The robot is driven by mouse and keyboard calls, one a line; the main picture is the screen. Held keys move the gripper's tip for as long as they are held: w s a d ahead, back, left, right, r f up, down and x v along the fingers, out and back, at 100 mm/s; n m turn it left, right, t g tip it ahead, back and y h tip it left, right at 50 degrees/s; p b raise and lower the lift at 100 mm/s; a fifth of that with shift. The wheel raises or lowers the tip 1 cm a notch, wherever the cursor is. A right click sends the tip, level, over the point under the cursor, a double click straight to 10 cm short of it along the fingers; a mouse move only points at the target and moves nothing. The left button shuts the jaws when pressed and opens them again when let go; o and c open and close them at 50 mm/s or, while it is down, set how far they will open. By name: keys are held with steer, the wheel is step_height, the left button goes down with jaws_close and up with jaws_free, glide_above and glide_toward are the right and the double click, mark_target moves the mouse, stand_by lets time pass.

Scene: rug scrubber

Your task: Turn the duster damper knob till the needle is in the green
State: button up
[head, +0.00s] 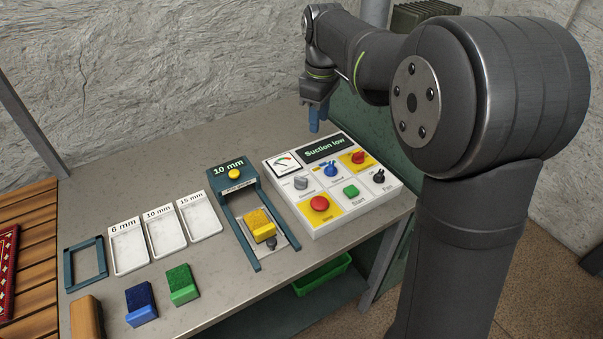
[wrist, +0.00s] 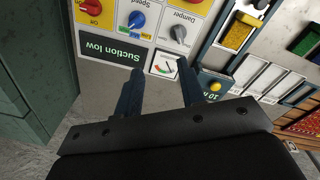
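The damper knob (head: 301,183) is a grey knob on the white control panel (head: 333,218), below the gauge. It also shows in the wrist view (wrist: 179,33), beyond the fingertips. The gauge (head: 283,160) has a coloured arc with red and green parts; its needle is too small to read surely. The panel display (head: 324,148) reads "Suction low". My gripper (head: 316,128) is above the back edge of the panel, apart from the knob. In the wrist view my gripper (wrist: 160,66) is open and empty, its fingers on either side of the gauge (wrist: 163,65).
The panel also has a blue knob (head: 330,169), a red knob (head: 358,156), a red button (head: 319,203), a green button (head: 351,191) and a black knob (head: 379,176). Left of it stands a teal frame (head: 228,175) holding a yellow block (head: 260,225). White trays (head: 128,246) lie farther left.

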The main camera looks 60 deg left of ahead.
mark_target(301, 178)
steer(key=s+a, duration=0.1)
steer(key=s, duration=0.3)
steer(key=shift+n+h, duration=0.3)
steer(key=shift+n, duration=0.1)
step_height(301, 178, down, 18)
steer(key=shift+s+a+r, duration=0.1)
steer(key=shift+r, duration=0.15)
jaws_close()
